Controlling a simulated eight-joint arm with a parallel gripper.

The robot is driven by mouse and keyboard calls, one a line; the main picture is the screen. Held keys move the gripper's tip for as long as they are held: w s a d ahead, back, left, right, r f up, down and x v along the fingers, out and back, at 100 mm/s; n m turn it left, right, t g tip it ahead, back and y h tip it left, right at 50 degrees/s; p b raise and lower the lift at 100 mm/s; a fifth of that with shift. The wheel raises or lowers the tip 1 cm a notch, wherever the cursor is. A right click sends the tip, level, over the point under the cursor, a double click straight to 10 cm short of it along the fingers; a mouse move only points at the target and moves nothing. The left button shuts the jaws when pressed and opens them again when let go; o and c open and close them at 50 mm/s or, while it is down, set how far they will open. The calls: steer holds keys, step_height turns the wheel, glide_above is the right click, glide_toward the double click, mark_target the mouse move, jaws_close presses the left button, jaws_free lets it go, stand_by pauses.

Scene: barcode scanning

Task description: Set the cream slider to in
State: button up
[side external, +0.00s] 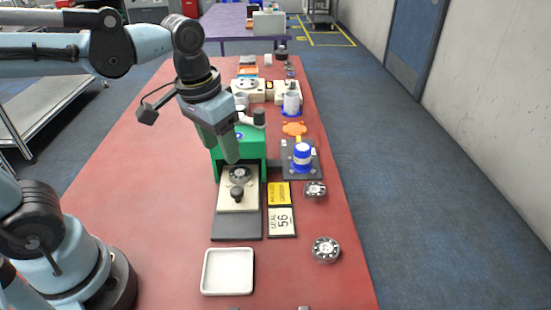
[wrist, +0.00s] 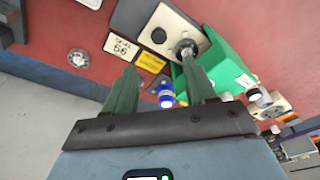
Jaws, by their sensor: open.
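The cream slider (side external: 250,205) is a flat cream plate with a black knob (side external: 237,193). It sits at the front of a green housing (side external: 216,163), above a dark grey base (side external: 236,229). A round metal part (side external: 240,174) lies on the plate behind the knob. In the wrist view the cream plate (wrist: 174,20) shows at the top, with its knob (wrist: 158,36) and the round part (wrist: 187,49). My gripper (side external: 232,160) is open and empty, above the housing's front. In the wrist view its two fingers (wrist: 160,64) stand wide apart, clear of the knob.
A yellow label (side external: 279,193) and a "SEAL 56" card (side external: 281,222) lie right of the slider. A white tray (side external: 228,292) stands in front. Loose round metal parts (side external: 326,249) and a blue-and-white cylinder (side external: 302,154) are at right. The red table's left side is clear.

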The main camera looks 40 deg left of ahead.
mark_target(237, 189)
steer(key=w+f, duration=0.1)
steer(key=f, duration=0.3)
steer(key=f+g, duration=0.1)
steer(key=f, duration=0.3)
steer(key=w+f+g, duration=0.1)
steer(key=f, duration=0.3)
steer(key=shift+w, duration=0.35)
steer(key=s+d, duration=0.3)
steer(key=shift+s+d+f, duration=0.15)
steer(key=shift+s+d, duration=0.1)
steer(key=shift+s, duration=0.05)
step_height(237, 189, up, 12)
steer(key=shift+w, duration=0.1)
steer(key=shift+w+a+f+n, duration=0.1)
steer(key=shift+f+n, duration=1.85)
steer(key=shift+n, duration=1.05)
steer(key=shift+s+a+f+n, duration=0.1)
steer(key=shift+f+n, duration=1.9)
steer(key=shift+n, duration=1)
steer(key=shift+w+f+n, duration=0.1)
steer(key=shift+f+n, duration=1.85)
steer(key=shift+n, duration=1.05)
